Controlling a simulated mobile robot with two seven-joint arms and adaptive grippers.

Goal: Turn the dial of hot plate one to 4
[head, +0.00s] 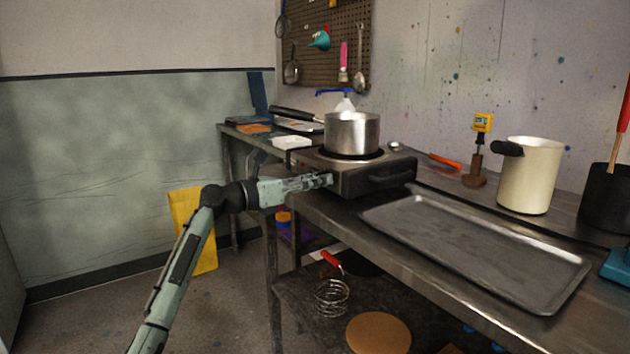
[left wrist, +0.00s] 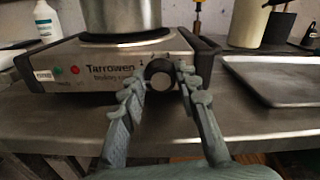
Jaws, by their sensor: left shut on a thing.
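The hot plate (head: 345,178) stands on the metal bench with a steel pot (head: 351,133) on its burner. Its front panel (left wrist: 110,68) shows in the left wrist view, with the name "Tarrowen", a dark round dial (left wrist: 161,75), and a red light to the left. My left gripper (head: 330,180) reaches the panel from the left; in the left wrist view its fingers (left wrist: 160,82) are on either side of the dial, shut on it. My right gripper is not in view.
An empty metal tray (head: 480,250) lies on the bench right of the hot plate. A white dish (head: 291,142) is to the left. A whisk (head: 332,297) is on the lower shelf.

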